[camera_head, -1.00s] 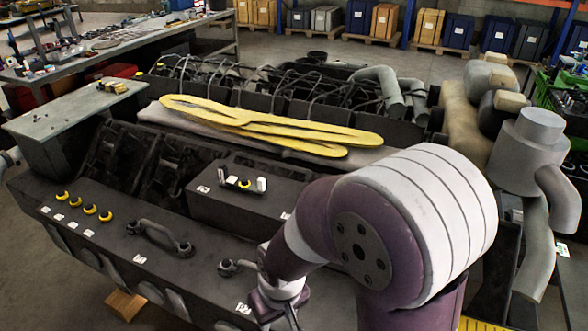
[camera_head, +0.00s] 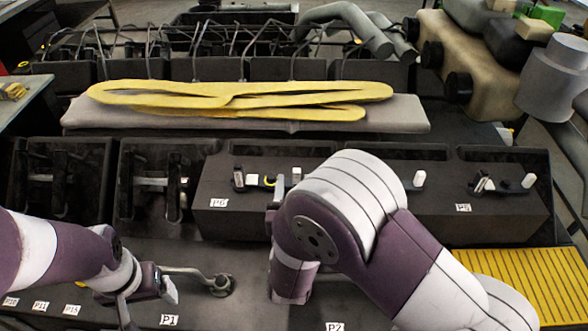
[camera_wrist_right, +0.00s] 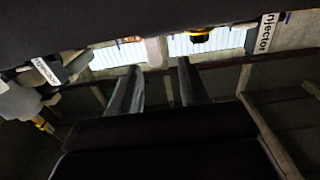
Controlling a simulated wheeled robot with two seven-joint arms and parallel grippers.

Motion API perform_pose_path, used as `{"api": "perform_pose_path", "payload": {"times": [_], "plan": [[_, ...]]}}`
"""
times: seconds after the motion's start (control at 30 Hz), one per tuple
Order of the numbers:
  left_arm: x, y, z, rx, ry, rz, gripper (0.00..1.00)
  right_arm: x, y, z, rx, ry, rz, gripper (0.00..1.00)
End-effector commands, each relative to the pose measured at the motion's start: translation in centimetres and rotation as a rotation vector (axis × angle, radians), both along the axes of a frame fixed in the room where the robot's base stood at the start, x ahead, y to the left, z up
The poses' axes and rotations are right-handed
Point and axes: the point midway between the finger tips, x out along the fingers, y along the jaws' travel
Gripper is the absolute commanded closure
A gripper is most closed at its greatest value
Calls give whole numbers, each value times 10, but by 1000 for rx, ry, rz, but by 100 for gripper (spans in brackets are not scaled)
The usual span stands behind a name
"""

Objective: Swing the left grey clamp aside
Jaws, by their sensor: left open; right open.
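The left grey clamp (camera_head: 198,273) is a bent bar with a round base at its right end, on the dark front ledge near label P1. Its left end is partly hidden by my left gripper (camera_head: 148,301). That gripper is open, its fingers low beside the clamp's left end; I cannot tell if they touch it.
Behind the ledge, a raised dark block (camera_head: 370,205) carries small black and white fittings. Dark open bays (camera_head: 60,185) lie to its left. A yellow strap (camera_head: 240,98) lies on a grey pad behind. A yellow ribbed plate (camera_head: 530,285) is at right.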

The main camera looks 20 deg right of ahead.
Motion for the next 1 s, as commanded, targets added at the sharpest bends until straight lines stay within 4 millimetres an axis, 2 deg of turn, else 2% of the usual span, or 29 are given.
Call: {"api": "perform_pose_path", "payload": {"times": [0.1,0.23,0.4,0.6,0.63,0.7,0.77,1.0], "plan": [[0,0,-4,0,0,0,15,22,-7,-1,1,0,-4,55],[0,0,-5,0,0,0,15,38,-11,-1,2,2,-1,55],[0,0,-6,0,0,0,15,46,-13,0,2,2,1,55],[0,0,-6,0,0,0,15,47,-13,0,1,2,2,55],[0,0,-6,0,0,0,15,47,-13,0,1,2,2,59],[0,0,-6,0,0,0,15,47,-13,0,2,2,2,81],[0,0,-6,0,0,0,15,46,-13,0,2,2,1,100],[0,0,-6,0,0,0,15,46,-13,0,1,2,-6,100]]}}
